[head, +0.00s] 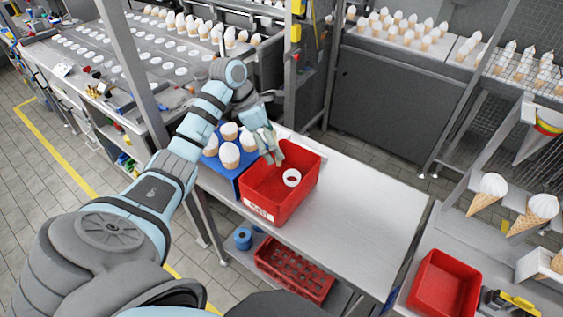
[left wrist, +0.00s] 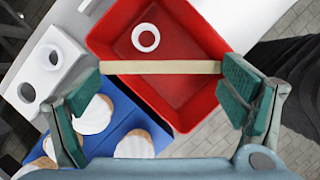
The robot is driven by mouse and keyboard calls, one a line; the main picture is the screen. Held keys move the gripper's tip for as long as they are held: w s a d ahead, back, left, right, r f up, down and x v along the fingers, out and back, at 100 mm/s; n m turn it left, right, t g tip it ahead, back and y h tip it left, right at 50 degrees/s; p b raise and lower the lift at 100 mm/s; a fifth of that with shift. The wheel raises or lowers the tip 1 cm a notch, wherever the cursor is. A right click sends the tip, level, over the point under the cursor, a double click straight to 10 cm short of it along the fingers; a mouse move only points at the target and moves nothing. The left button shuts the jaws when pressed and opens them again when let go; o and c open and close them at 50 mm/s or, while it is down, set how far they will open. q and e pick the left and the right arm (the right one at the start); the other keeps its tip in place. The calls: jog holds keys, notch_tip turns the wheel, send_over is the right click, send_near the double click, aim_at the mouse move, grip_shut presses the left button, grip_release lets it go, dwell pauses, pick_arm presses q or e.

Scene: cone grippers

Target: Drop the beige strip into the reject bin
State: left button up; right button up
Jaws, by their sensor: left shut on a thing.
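My left gripper (head: 270,156) is over the red bin (head: 252,208) on the steel table, which has a white label on its front. In the left wrist view the beige strip (left wrist: 160,67) spans between the green-padded fingers of my left gripper (left wrist: 163,82), its ends at the two pads. The strip is above the red bin (left wrist: 98,42) and crosses its opening in that view. I cannot make out the strip in the head view. A white ring (head: 292,177) lies inside the bin; it also shows in the left wrist view (left wrist: 146,38). My right gripper is not in view.
A blue holder (head: 222,175) with several white-topped cones stands left of the bin. A white block with round holes (left wrist: 48,60) is beside it. Another red bin (head: 444,284) sits at the lower right. The table's right part (head: 375,205) is clear.

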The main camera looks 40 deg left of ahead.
pick_arm(q)
notch_tip(320, 180, down, 6)
jog(key=b, duration=0.4)
jog(key=shift+w, duration=0.3)
jog(key=o, duration=0.7)
jog(key=shift+o, duration=0.5)
jog(key=shift+d, duration=0.1)
jog(key=shift+w, duration=0.1)
jog(key=v, duration=0.7)
jog(key=shift+r, duration=0.2)
